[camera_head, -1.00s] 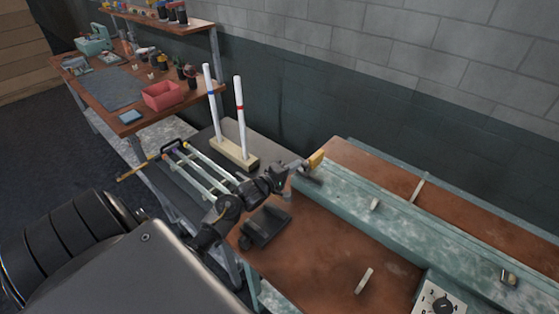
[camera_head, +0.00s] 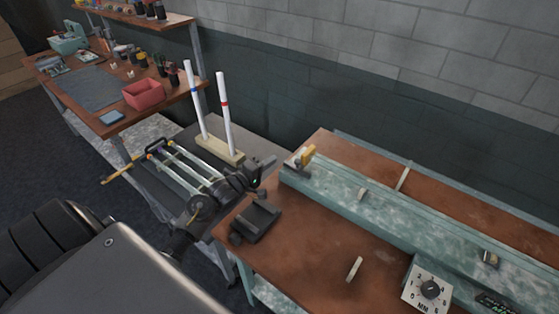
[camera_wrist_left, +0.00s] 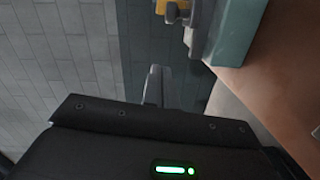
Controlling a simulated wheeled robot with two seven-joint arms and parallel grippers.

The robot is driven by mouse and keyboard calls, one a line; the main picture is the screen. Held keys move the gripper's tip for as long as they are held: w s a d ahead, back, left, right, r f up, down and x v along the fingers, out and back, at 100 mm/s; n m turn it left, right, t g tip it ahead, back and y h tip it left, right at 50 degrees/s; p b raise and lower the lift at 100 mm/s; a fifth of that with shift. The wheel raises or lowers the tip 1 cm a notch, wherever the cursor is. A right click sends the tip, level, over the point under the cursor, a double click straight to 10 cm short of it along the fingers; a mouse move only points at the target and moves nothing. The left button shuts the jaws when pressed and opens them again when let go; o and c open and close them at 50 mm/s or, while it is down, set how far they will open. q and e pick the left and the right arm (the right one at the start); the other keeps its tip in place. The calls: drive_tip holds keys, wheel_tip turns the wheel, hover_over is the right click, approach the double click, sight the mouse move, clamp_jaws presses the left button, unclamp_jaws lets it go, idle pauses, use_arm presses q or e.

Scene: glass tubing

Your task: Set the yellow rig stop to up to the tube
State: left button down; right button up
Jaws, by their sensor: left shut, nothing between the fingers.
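The yellow rig stop (camera_head: 304,156) stands at the left end of the long teal rail (camera_head: 380,217); it also shows at the top edge of the left wrist view (camera_wrist_left: 162,7). My left gripper (camera_head: 268,164) is shut and empty, to the left of the stop and apart from it. Its fingers (camera_wrist_left: 156,84) point toward the wall in the left wrist view. A thin pale rod (camera_head: 403,178) lies across the rig farther right; I cannot tell whether it is the tube. Glass tubes (camera_head: 188,167) lie on a rack behind my left arm. My right gripper is out of view.
Two upright white rods stand in a wooden block (camera_head: 222,150). A dark block (camera_head: 256,222) and a pale piece (camera_head: 354,269) lie on the brown bench. A dial box (camera_head: 428,286) stands at its front right. The brown bench top between them is clear.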

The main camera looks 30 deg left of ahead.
use_arm(q)
drive_tip(key=s+a+b, duration=0.1)
drive_tip(key=s, duration=0.5)
drive_tip(key=shift+s+r, duration=0.3)
drive_tip(key=shift+s, duration=0.05)
